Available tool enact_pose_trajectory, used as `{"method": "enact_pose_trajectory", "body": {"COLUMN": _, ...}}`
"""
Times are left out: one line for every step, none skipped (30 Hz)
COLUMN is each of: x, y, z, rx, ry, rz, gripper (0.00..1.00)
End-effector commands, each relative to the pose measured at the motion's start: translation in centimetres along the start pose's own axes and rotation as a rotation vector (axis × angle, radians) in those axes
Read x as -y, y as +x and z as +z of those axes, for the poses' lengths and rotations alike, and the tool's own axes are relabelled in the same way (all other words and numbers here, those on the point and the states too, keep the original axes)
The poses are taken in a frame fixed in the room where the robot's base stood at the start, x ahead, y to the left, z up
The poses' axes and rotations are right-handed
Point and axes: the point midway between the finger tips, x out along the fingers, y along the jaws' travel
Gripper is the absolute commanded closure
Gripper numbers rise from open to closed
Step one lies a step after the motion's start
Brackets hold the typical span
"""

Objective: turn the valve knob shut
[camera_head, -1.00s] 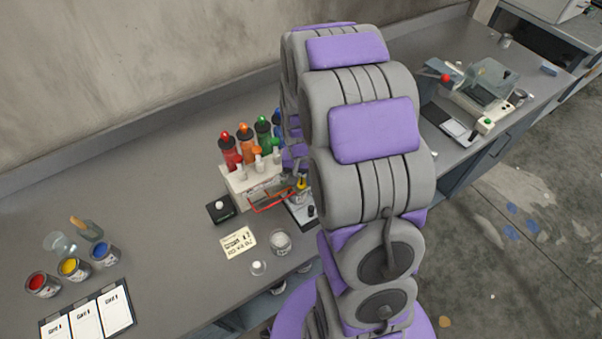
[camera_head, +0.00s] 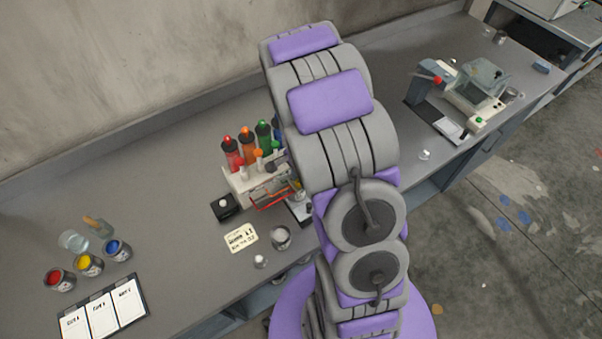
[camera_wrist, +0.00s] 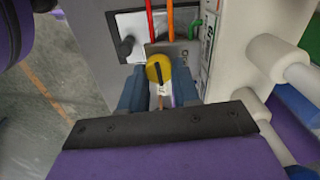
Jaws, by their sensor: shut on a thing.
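The valve knob (camera_wrist: 159,67) is round and yellow with a dark bar-shaped mark across its face. It shows in the wrist view in front of a small grey plate, with red and orange tubes behind it. My gripper (camera_wrist: 160,84) has its blue-grey fingers on either side of the knob, shut on it. In the head view my arm hides the gripper and most of the knob area. The white dispenser rack (camera_head: 243,187) with red, orange, green and blue bottles stands just left of my arm.
A black box with a white button (camera_head: 226,208), a label card (camera_head: 240,238) and a glass jar (camera_head: 280,238) stand near the rack. A bench machine (camera_head: 478,88) stands at right.

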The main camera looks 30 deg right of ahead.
Motion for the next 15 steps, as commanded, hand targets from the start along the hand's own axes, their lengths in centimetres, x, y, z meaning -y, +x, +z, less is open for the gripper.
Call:
{"method": "enact_pose_trajectory", "body": {"x": 0.11, "y": -0.23, "z": -0.02, "rx": -0.001, "ry": 0.021, "rz": -0.003, "gripper": 0.99}}
{"method": "enact_pose_trajectory", "body": {"x": 0.11, "y": -0.22, "z": -0.02, "rx": -0.001, "ry": 0.033, "rz": -0.003, "gripper": 0.99}}
{"method": "enact_pose_trajectory", "body": {"x": 0.12, "y": -0.21, "z": -0.03, "rx": -0.001, "ry": 0.049, "rz": -0.003, "gripper": 0.99}}
{"method": "enact_pose_trajectory", "body": {"x": 0.13, "y": -0.20, "z": -0.04, "rx": -0.002, "ry": 0.058, "rz": -0.004, "gripper": 0.99}}
{"method": "enact_pose_trajectory", "body": {"x": 0.14, "y": -0.19, "z": -0.05, "rx": -0.002, "ry": 0.067, "rz": -0.004, "gripper": 0.99}}
{"method": "enact_pose_trajectory", "body": {"x": 0.14, "y": -0.17, "z": -0.05, "rx": -0.002, "ry": 0.076, "rz": -0.004, "gripper": 0.99}}
{"method": "enact_pose_trajectory", "body": {"x": 0.15, "y": -0.16, "z": -0.05, "rx": -0.002, "ry": 0.083, "rz": -0.005, "gripper": 0.99}}
{"method": "enact_pose_trajectory", "body": {"x": 0.17, "y": -0.16, "z": -0.06, "rx": -0.003, "ry": 0.089, "rz": -0.005, "gripper": 0.99}}
{"method": "enact_pose_trajectory", "body": {"x": 0.17, "y": -0.15, "z": -0.06, "rx": -0.003, "ry": 0.096, "rz": -0.005, "gripper": 0.99}}
{"method": "enact_pose_trajectory", "body": {"x": 0.18, "y": -0.14, "z": -0.07, "rx": -0.003, "ry": 0.100, "rz": -0.006, "gripper": 0.99}}
{"method": "enact_pose_trajectory", "body": {"x": 0.19, "y": -0.13, "z": -0.07, "rx": -0.003, "ry": 0.103, "rz": -0.006, "gripper": 0.99}}
{"method": "enact_pose_trajectory", "body": {"x": 0.19, "y": -0.12, "z": -0.07, "rx": -0.003, "ry": 0.106, "rz": -0.006, "gripper": 0.99}}
{"method": "enact_pose_trajectory", "body": {"x": 0.19, "y": -0.11, "z": -0.08, "rx": -0.003, "ry": 0.107, "rz": -0.006, "gripper": 0.99}}
{"method": "enact_pose_trajectory", "body": {"x": 0.21, "y": -0.11, "z": -0.08, "rx": -0.003, "ry": 0.108, "rz": -0.006, "gripper": 0.99}}
{"method": "enact_pose_trajectory", "body": {"x": 0.21, "y": -0.10, "z": -0.08, "rx": -0.003, "ry": 0.109, "rz": -0.006, "gripper": 0.99}}
